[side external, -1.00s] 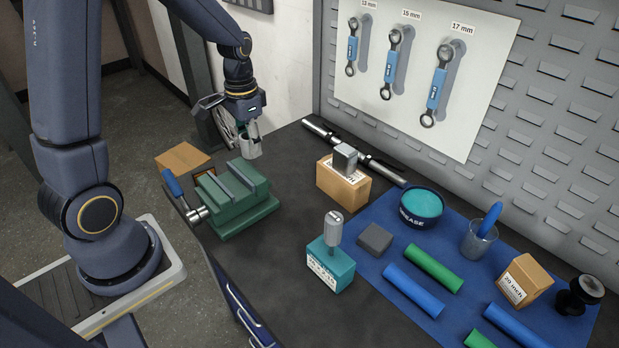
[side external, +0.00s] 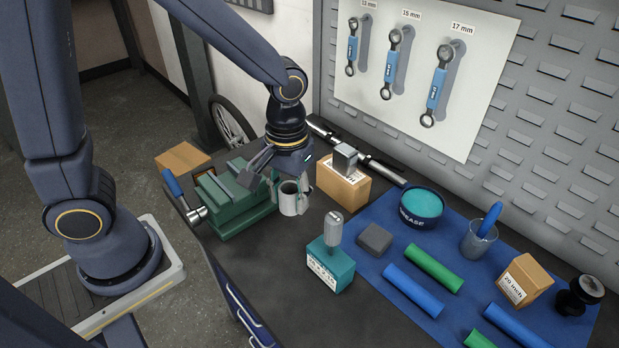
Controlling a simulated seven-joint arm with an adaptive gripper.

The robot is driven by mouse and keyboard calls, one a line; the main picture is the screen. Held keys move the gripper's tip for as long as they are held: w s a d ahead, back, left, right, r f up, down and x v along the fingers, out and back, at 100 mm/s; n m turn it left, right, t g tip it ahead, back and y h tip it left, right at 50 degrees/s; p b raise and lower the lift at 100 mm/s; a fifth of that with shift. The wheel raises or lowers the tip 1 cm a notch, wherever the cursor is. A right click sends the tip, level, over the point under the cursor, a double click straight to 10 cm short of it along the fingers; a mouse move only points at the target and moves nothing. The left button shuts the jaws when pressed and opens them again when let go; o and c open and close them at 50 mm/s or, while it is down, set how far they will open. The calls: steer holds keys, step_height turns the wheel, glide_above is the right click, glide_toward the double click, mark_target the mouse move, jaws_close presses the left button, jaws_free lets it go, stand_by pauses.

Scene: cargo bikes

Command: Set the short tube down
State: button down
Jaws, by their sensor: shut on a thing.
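The short tube (side external: 289,203) is a grey, open-topped cylinder in the side external view, upright just right of the green vise. My gripper (side external: 292,188) points down over it, with its fingers shut on the tube's sides. The tube's lower end is at or very near the dark bench top (side external: 265,255); I cannot tell whether it touches. Part of the tube's upper rim is hidden by my gripper.
The green vise (side external: 232,208) with a blue handle stands close on the left. A cardboard box (side external: 343,188) with a grey block is close on the right. A teal block (side external: 330,268) with a grey knob stands in front. A blue mat (side external: 400,255) holds several tubes and a grease tub.

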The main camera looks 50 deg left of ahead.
steer(key=s+d+m, duration=0.6)
steer(key=s+d, duration=0.5)
steer(key=d, duration=0.3)
glide_above(376, 331)
step_height(376, 331, down, 10)
steer(key=shift+s+r, duration=0.1)
steer(key=shift+r, duration=0.15)
steer(key=shift+f, duration=1.55)
steer(key=shift+f, duration=0.15)
steer(key=c, duration=0.6)
jaws_free()
steer(key=shift+c, duration=0.2)
